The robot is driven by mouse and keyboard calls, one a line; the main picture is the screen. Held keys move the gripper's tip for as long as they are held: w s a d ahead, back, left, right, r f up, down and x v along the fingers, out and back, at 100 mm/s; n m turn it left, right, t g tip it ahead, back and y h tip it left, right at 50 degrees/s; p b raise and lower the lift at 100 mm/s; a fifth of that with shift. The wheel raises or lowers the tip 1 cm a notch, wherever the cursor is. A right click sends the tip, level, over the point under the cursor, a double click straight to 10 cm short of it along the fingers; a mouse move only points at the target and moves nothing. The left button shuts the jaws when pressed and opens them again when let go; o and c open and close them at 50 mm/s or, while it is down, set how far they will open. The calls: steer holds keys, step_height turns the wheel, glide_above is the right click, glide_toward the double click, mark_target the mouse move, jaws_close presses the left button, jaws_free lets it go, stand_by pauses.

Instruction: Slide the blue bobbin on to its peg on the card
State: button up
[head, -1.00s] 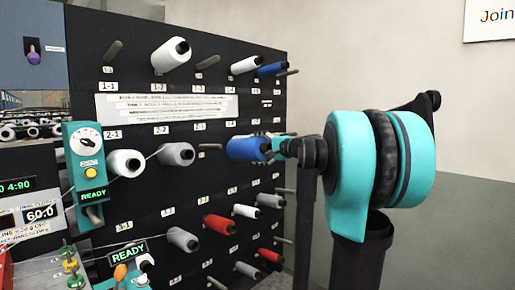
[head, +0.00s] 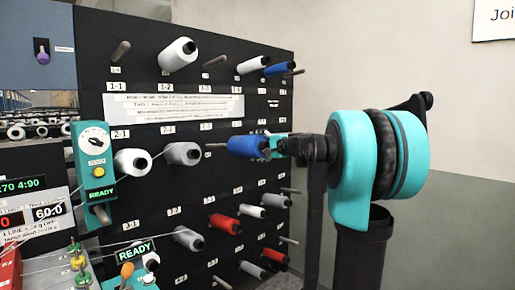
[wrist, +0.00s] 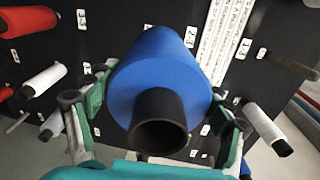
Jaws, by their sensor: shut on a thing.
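The blue bobbin (head: 247,146) is a blue cylinder with a dark core end. My gripper (head: 268,147) is shut on it at the right in the head view, holding it in front of the black card. A bare dark peg (head: 214,147) sticks out of the card just left of the bobbin's far end; I cannot tell whether they touch. In the wrist view the bobbin (wrist: 155,68) lies between the two fingers of my gripper (wrist: 156,100), its dark tube end facing the camera. It hides the peg there.
The black card (head: 165,215) carries other bobbins: a grey one (head: 182,153) to the left, a red one (head: 225,223) below, and a second blue one (head: 279,68) above. A teal control box (head: 90,165) stands at the left.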

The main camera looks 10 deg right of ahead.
mark_target(236, 146)
steer(key=shift+a, duration=0.1)
steer(key=shift+x, duration=1.2)
stand_by(0.8)
steer(key=shift+x, duration=2.4)
steer(key=shift+w+r, duration=0.1)
steer(key=shift+x, duration=2.45)
steer(key=shift+a, duration=0.1)
steer(key=shift+x, duration=2.4)
steer(key=shift+w+a, duration=0.2)
steer(key=shift+w, duration=0.1)
steer(key=o, duration=1.8)
